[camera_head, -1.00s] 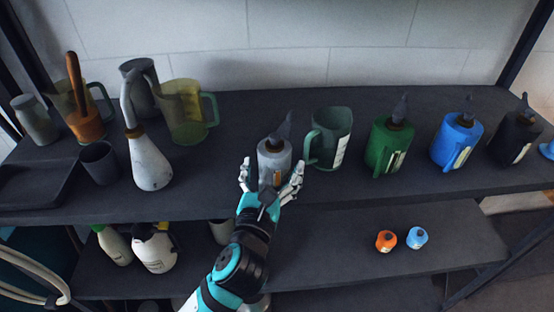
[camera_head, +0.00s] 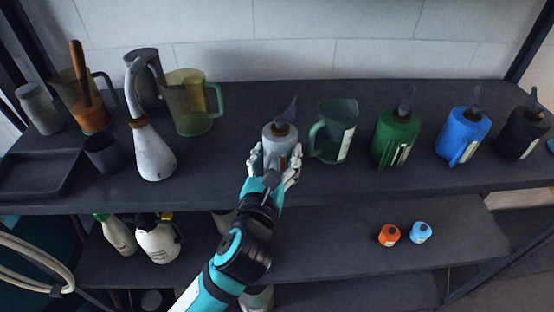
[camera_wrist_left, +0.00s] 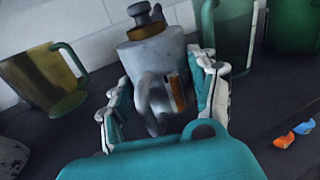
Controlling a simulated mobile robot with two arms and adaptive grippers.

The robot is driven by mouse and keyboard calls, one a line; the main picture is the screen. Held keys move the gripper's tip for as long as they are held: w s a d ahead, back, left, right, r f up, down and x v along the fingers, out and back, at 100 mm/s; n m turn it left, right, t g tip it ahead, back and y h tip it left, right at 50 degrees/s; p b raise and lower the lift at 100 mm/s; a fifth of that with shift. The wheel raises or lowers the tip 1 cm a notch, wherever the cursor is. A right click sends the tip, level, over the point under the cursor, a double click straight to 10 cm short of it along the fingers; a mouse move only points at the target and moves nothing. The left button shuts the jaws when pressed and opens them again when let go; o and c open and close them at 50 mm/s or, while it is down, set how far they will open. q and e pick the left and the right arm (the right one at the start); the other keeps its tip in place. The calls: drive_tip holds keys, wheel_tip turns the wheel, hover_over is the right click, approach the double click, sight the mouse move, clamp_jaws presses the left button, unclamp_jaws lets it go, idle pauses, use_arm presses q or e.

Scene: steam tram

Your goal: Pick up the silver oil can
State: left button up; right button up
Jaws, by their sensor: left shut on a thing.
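The silver oil can (camera_head: 280,137) stands upright on the upper dark shelf. It has a dark spout and a brown collar on top. My left gripper (camera_head: 274,162) is shut on the can, with one finger on each side of its body. In the left wrist view, the silver can (camera_wrist_left: 155,55) with its handle and an orange-and-white label stands between the fingers of my left gripper (camera_wrist_left: 163,100). The can's base is partly hidden by the gripper. My right gripper is not in view.
A green jug (camera_head: 335,130) stands close to the can's right. Green (camera_head: 396,138), blue (camera_head: 462,135) and black (camera_head: 520,135) cans stand farther right. A white long-necked can (camera_head: 152,152) and a yellowish jug (camera_head: 190,105) stand left.

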use_arm(q)
drive_tip(key=shift+s+a+r+b, duration=0.15)
drive_tip(key=shift+a+r, duration=0.05)
drive_tip(key=shift+r, duration=0.25)
drive_tip(key=shift+s+a+r+b, duration=0.1)
drive_tip(key=shift+a+r+b, duration=0.1)
drive_tip(key=shift+r, duration=0.25)
drive_tip(key=s+a, duration=0.1)
drive_tip(key=a, duration=0.1)
drive_tip(key=s+a+b, duration=0.1)
drive_tip(key=s+a, duration=0.1)
drive_tip(key=a, duration=0.1)
drive_tip(key=s+a+r+b, duration=0.1)
drive_tip(key=s+a, duration=0.1)
drive_tip(key=a, duration=0.1)
drive_tip(key=shift+s+a, duration=0.1)
drive_tip(key=shift+a, duration=0.1)
drive_tip(key=s+a+p, duration=0.1)
drive_tip(key=p, duration=0.1)
drive_tip(key=s+a+p, duration=0.1)
drive_tip(key=a+p, duration=0.2)
drive_tip(key=p, duration=0.1)
drive_tip(key=shift+s+a+r, duration=0.2)
drive_tip(key=shift+s+r, duration=0.15)
drive_tip(key=shift+s, duration=0.05)
drive_tip(key=o, duration=0.6)
drive_tip(key=c, duration=1)
